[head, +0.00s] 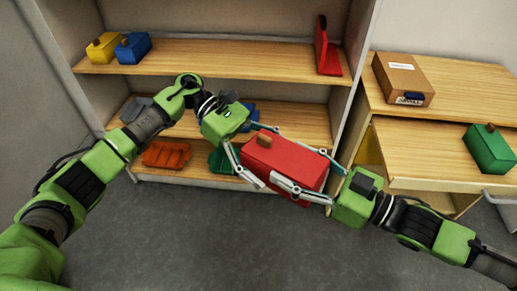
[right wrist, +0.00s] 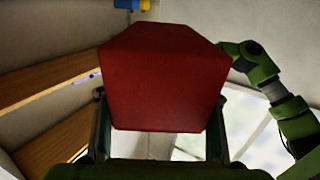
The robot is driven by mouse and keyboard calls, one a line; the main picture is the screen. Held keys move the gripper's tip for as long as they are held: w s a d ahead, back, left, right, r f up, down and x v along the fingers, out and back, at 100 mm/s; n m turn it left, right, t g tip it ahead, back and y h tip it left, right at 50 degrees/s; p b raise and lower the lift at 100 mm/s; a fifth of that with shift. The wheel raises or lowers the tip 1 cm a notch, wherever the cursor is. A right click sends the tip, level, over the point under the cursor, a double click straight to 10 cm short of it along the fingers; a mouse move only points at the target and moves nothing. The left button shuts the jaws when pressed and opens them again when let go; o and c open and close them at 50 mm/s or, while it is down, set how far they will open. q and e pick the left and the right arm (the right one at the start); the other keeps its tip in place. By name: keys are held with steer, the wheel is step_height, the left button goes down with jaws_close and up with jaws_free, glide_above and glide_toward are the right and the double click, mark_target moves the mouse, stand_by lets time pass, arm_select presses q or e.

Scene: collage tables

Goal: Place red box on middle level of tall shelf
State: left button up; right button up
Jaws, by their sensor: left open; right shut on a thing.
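The red box (head: 284,160), with a small brown knob on top, is held in the air in front of the tall shelf (head: 357,70). My right gripper (head: 303,172) is shut on its right end. In the right wrist view the red box (right wrist: 160,80) fills the middle between the fingers. My left gripper (head: 262,155) is open, its fingers spread at either side of the box's left end; contact is unclear. The shelf's upper visible board (head: 230,65) has a wide bare stretch. A lower board (head: 295,120) is partly hidden by my left arm and the box.
A yellow box (head: 103,48), blue box (head: 133,46) and red bookend-like piece (head: 326,50) stand on the upper board. Orange (head: 167,154) and green (head: 222,160) bins sit low. A desk at right bears a cardboard box (head: 402,78) and green box (head: 488,148).

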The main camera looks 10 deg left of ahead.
arm_select(q)
steer(key=shift+s+d+f, duration=0.1)
steer(key=shift+s+d, duration=0.05)
steer(key=shift+d, duration=0.15)
steer(key=c, duration=1.1)
arm_select(e)
steer(key=o, duration=1.2)
steer(key=shift+o, duration=0.2)
